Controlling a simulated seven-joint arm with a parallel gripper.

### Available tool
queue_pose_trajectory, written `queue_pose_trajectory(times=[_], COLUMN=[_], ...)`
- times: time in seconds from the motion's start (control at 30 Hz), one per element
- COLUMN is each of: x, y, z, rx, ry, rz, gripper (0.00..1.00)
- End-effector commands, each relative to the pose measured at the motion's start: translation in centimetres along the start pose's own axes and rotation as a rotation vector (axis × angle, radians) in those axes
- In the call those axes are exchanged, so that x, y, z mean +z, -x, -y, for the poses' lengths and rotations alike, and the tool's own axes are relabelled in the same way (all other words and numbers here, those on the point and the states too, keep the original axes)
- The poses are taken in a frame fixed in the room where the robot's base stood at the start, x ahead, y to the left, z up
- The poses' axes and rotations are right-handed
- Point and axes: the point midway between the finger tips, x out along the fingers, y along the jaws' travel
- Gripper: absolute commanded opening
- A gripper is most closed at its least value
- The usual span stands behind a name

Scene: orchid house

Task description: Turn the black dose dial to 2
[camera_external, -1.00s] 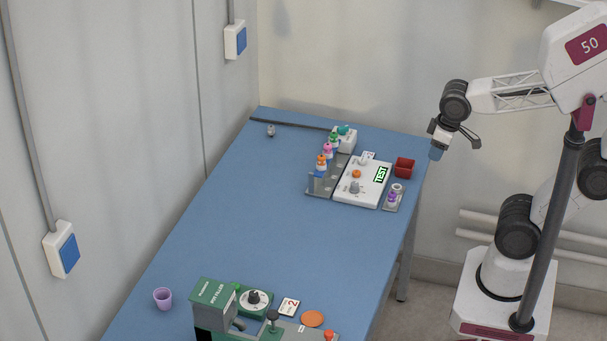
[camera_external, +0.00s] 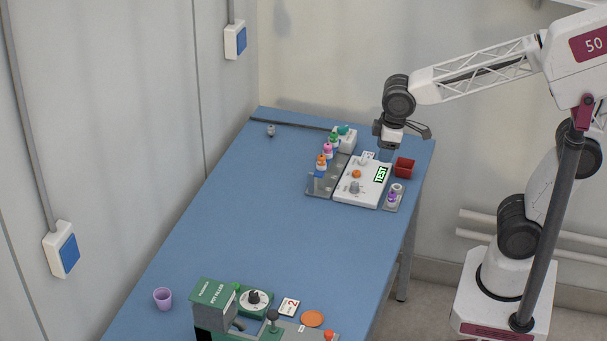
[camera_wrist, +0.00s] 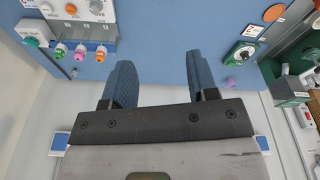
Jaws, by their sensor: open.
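The black dose dial (camera_external: 253,297) is a dark knob on a round white scale, on the green pot filler (camera_external: 213,301) at the front of the table. The dial (camera_wrist: 243,52) also shows at the upper right in the wrist view. Its exact setting is too small to read. A white card with a red 2 (camera_external: 289,307) lies just right of the dial. My gripper (camera_external: 389,151) is above the far right of the table, well away from the dial. In the wrist view my gripper (camera_wrist: 158,65) has its two blue fingers wide apart with nothing between them.
A purple cup (camera_external: 163,298) stands left of the filler. The blue table's middle (camera_external: 260,215) is clear.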

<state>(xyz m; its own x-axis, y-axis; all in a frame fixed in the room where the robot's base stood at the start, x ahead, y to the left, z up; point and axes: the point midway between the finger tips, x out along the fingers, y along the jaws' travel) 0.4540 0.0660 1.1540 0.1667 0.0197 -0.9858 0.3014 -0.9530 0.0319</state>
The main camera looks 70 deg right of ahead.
Motion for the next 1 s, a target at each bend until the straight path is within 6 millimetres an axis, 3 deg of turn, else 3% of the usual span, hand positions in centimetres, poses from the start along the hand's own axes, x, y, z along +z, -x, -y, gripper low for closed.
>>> queue_pose_trajectory(times=[0.47,1.0], x=[-11.4,-22.4], y=[-3.9,-11.2], z=[5.1,14.2], rx=[-0.030,-0.062], ry=[0.245,0.521], rz=[0.044,0.089], gripper=[0.53,0.53])
